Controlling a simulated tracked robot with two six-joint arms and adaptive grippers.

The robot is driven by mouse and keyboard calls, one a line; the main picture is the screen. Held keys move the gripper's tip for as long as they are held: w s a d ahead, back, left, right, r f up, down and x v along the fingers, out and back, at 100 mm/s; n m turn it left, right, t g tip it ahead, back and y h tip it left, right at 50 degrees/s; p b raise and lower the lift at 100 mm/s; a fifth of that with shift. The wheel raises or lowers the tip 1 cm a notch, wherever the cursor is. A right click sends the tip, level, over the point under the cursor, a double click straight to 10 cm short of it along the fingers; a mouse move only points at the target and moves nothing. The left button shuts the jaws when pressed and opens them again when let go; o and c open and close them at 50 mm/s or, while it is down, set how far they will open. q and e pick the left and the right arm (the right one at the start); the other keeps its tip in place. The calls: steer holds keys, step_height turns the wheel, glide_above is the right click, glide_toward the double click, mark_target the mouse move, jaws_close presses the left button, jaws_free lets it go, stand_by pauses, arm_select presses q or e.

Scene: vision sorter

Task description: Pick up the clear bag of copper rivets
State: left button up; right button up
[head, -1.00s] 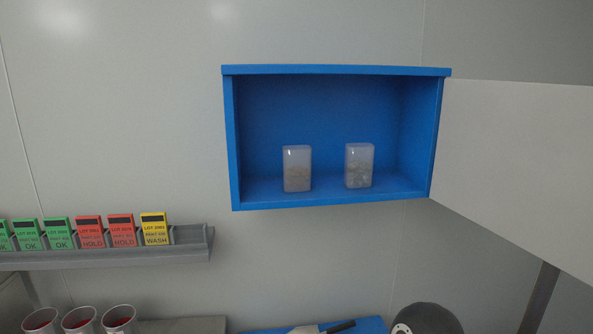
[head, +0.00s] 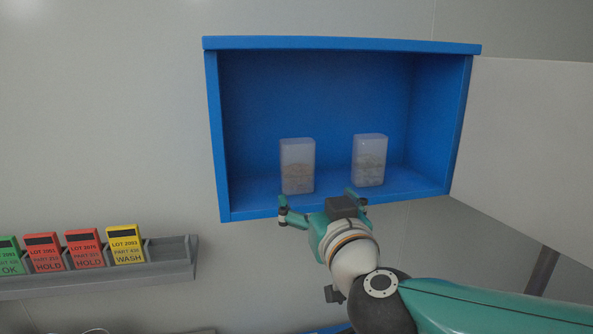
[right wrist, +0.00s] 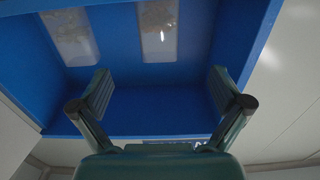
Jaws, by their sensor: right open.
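Two clear bags stand upright and apart inside the blue cabinet. The left bag (head: 297,166) has tan, copper-toned contents in its lower part. The right bag (head: 369,160) has paler, greyer contents. The left one looks more like copper rivets, but the pieces are too small to be sure. My right gripper (head: 318,199) is open and empty at the cabinet's lower front edge, below and between the bags. In the right wrist view its open fingers (right wrist: 160,80) spread below a bag (right wrist: 158,40), with another bag (right wrist: 75,45) at the left. My left gripper is not in view.
The blue cabinet (head: 340,44) is open, with its pale door (head: 525,140) swung out at the right. A grey rack (head: 172,250) with green, red and yellow lot cards is on the wall at lower left. Free room lies around both bags.

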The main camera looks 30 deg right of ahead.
mark_target(301, 173)
steer(key=x, duration=0.9)
steer(key=shift+w+d+f, duration=0.1)
steer(key=shift+w, duration=0.15)
steer(key=shift+p+x, duration=0.75)
steer(key=shift+x, duration=2.05)
steer(key=shift+s+d+f, duration=0.15)
steer(key=shift+c, duration=0.3)
steer(key=c, duration=1.4)
